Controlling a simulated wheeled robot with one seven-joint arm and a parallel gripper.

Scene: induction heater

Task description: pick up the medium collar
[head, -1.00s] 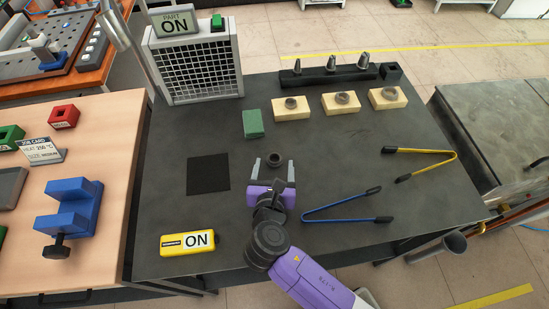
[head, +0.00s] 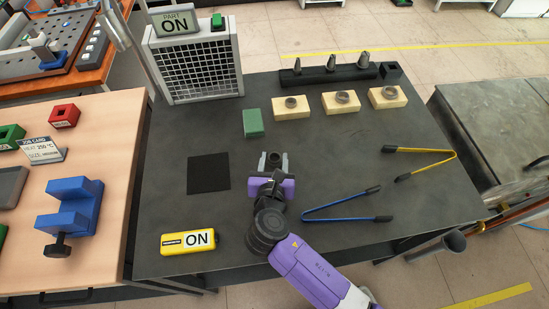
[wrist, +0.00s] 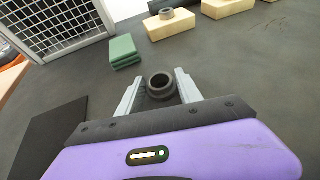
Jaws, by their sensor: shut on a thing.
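My gripper (head: 273,160) is over the middle of the dark table, its two grey fingers shut on a dark grey hollow collar (head: 274,156). In the wrist view the collar (wrist: 160,82) stands upright between the fingertips, its round opening facing up. I cannot tell from its look whether it is the medium one. I cannot tell whether its base touches the table. Three other ring-shaped collars sit on pale yellow blocks at the back: a left one (head: 291,102), a middle one (head: 342,97) and a right one (head: 390,92).
A green block (head: 253,123) and a black mat (head: 208,174) lie left of my gripper. Blue tongs (head: 345,205) and yellow tongs (head: 425,158) lie to the right. A black rack (head: 325,76) with pointed cones stands at the back.

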